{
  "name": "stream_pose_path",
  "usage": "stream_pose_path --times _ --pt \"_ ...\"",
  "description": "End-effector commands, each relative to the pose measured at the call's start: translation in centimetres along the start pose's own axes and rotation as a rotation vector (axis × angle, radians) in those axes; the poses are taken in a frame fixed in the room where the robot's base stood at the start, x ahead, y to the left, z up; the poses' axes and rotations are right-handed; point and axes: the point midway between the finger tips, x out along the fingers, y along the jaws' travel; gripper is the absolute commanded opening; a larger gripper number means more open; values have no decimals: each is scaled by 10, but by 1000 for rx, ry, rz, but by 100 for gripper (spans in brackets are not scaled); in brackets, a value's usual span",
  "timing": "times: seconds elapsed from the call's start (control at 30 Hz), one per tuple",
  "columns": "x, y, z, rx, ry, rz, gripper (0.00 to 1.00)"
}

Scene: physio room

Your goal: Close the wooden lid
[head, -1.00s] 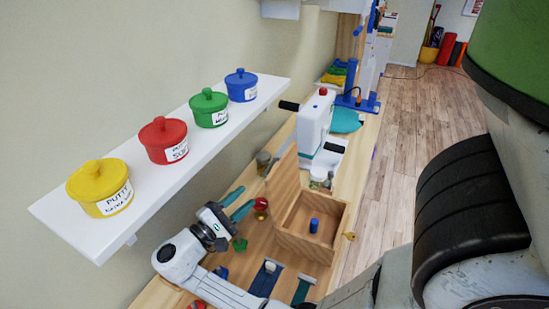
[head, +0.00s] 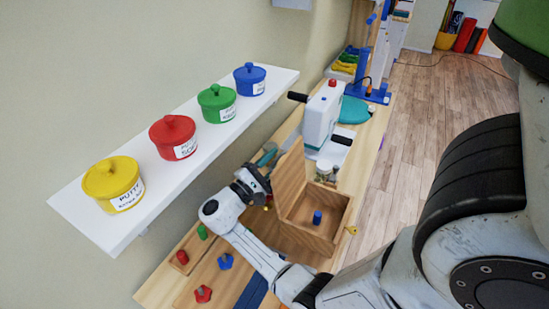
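The wooden box (head: 306,235) stands open on the wooden bench, with a blue peg (head: 317,217) inside. Its wooden lid (head: 291,176) stands raised at the box's left side. A small yellow tab (head: 351,230) sticks out on the box's right side. My gripper (head: 267,157) is just left of the lid, at the lid's upper part, with its teal fingers pointing up and right. The fingers overlap in this view, so their gap is unclear, as is whether they touch the lid.
A white shelf (head: 92,211) with several putty pots overhangs the bench at left. A white machine (head: 320,120) with dark handles stands behind the box. Loose pieces, including a red knob (head: 203,294) and a blue knob (head: 225,261), lie at the front.

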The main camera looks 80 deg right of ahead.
Motion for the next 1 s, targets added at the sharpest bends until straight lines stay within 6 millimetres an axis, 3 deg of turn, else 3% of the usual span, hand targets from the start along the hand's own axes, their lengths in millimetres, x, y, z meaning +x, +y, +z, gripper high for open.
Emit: stream_pose_path --times 0.3,0.67,1.0 --pt "2 0 0 -1 1 0 36" --pt "2 0 0 0 1 0 2" --pt "2 -1 0 -1 1 -1 0"
